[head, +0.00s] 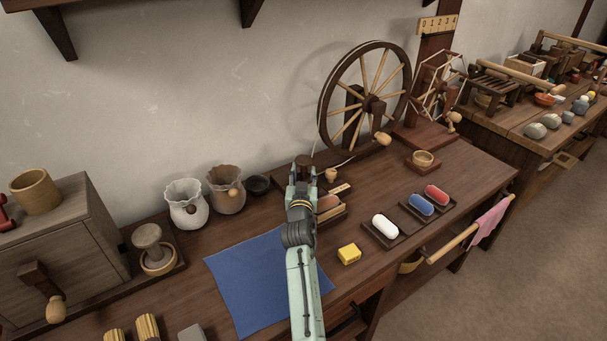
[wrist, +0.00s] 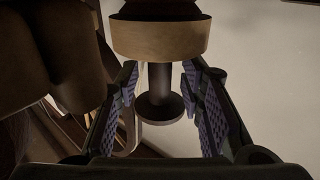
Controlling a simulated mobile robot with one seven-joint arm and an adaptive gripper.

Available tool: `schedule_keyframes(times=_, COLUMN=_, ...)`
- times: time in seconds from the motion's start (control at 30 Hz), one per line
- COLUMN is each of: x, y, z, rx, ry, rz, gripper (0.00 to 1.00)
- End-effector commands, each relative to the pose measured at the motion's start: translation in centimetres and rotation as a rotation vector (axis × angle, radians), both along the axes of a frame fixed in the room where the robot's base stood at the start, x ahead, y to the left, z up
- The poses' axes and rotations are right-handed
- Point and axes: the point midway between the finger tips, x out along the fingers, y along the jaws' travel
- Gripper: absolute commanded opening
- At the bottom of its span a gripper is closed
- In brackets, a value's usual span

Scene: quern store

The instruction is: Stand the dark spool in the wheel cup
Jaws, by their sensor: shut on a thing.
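The dark spool (wrist: 160,85) shows in the wrist view as a dark stem with a round flange. My gripper (wrist: 160,78) is shut on it, one finger pad on each side. In the head view a dark round end of it (head: 306,160) shows at the tip of my gripper (head: 302,174). In the wrist view a wide tan band (wrist: 160,38) crosses its other end; I cannot tell whether it lies around the spool or in front. A shallow tan cup (head: 423,158), which looks like the wheel cup, sits on a dark base right of the spinning wheel (head: 365,100), away from my gripper.
A blue cloth (head: 245,275), a yellow block (head: 349,254) and coloured rolls (head: 421,204) lie nearer the front.

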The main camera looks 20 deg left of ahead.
Motion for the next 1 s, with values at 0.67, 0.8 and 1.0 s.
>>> schedule_keyframes(times=0.67, x=0.0, y=0.0, z=-1.4, rx=-0.001, ry=0.011, rz=-0.001, gripper=0.54)
schedule_keyframes(times=0.8, x=0.0, y=0.0, z=-1.6, rx=-0.001, ry=0.014, rz=-0.001, gripper=0.55)
schedule_keyframes(times=1.0, x=-0.1, y=-0.1, z=-1.5, rx=-0.002, ry=0.016, rz=-0.002, gripper=0.55)
